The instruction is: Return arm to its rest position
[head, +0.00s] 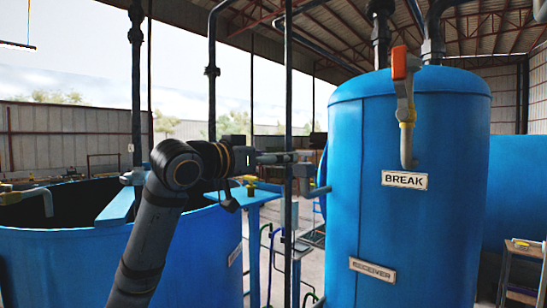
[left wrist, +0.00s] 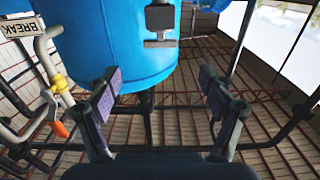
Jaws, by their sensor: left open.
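My left arm comes in from the lower left of the head view, bent at a dark joint. My left gripper (head: 284,158) points right, towards the upright blue tank (head: 345,200), near a thin vertical pole (head: 288,90). In the left wrist view my left gripper (left wrist: 160,78) has its two purple-padded fingers spread, with nothing between them. The blue tank (left wrist: 110,35) appears upside down beyond the fingers. I cannot tell the exact gap between gripper and tank. My right gripper is in neither view.
A valve with an orange handle (head: 400,62) is mounted on the tank above the BREAK sign (head: 404,180); the handle also shows in the left wrist view (left wrist: 60,129). A wide open blue vat (head: 60,255) stands at left. Several dark vertical pipes rise around the arm.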

